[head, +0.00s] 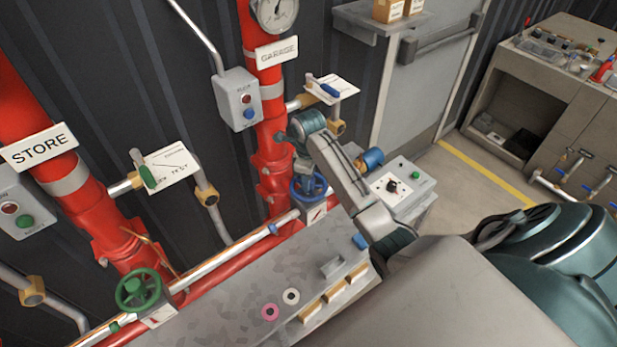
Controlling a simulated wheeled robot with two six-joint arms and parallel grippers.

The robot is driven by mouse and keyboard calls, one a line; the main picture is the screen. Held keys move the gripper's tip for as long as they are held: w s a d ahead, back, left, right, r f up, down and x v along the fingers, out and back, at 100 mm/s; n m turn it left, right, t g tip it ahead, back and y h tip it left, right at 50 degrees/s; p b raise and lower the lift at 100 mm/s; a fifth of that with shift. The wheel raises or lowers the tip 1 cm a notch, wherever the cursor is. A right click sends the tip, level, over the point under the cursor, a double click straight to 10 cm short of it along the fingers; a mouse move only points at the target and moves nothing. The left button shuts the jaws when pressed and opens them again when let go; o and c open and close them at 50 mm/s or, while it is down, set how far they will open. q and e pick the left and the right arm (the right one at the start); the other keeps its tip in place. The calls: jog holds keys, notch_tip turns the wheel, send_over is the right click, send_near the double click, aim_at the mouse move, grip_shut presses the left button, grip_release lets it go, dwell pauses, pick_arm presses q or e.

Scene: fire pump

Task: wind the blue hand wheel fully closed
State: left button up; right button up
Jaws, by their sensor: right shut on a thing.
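The blue hand wheel (309,187) sits on a valve low on the GARAGE pipe, just above the grey bench. My right arm reaches in from the right, and its wrist bends down over the wheel. My right gripper (304,172) is at the wheel's upper rim and shut on it; the wrist hides most of the jaws. A small white plate with a red mark (315,214) is below the wheel. My left gripper is not in view.
A green hand wheel (138,290) is on the STORE pipe (70,190) at left. The grey bench (220,300) holds a pink ring (270,311), a white ring (291,296) and several tan blocks. A grey control box (398,187) stands right of the blue wheel.

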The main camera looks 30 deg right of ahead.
jog(key=o, duration=1)
jog(key=shift+c, duration=0.2)
jog(key=n, duration=0.5)
jog(key=shift+n, duration=0.3)
jog(key=n, duration=0.4)
jog(key=shift+n, duration=0.4)
jog(key=n, duration=0.3)
jog(key=shift+n, duration=0.3)
jog(key=n, duration=0.3)
jog(key=shift+n, duration=0.3)
jog(key=n, duration=0.6)
jog(key=shift+n, duration=0.3)
